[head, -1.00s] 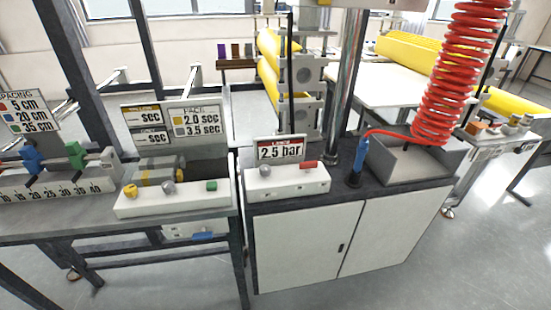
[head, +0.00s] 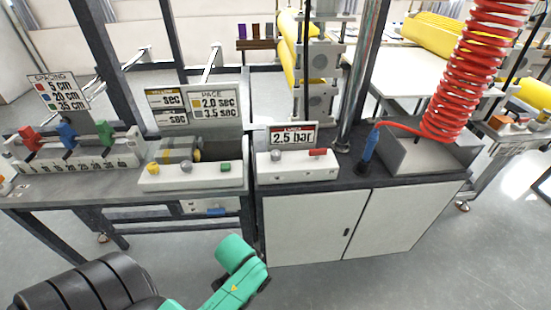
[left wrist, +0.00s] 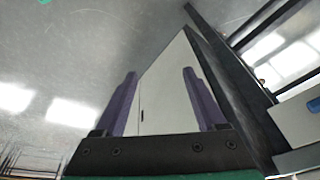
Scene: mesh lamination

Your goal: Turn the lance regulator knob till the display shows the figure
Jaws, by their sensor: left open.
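The lance regulator (head: 297,172) is a white box on the dark top of a white cabinet. A grey knob (head: 276,155) stands at its left and a red block (head: 317,152) at its right. Its red-headed LANCE sign (head: 292,136) behind reads "2.5 bar". My left arm, black and teal, comes in at the bottom of the head view, low in front of the benches; its fingers do not show there. In the left wrist view my left gripper (left wrist: 160,73) has two purple fingers spread apart with nothing between them, facing the white cabinet door (left wrist: 168,85). The right gripper is not visible.
A white box (head: 190,175) with yellow, grey and green controls stands on the bench to the left. A blue lance (head: 369,145) on a red coiled hose (head: 465,75) stands right of the regulator, beside a grey tray (head: 425,155). Floor in front is clear.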

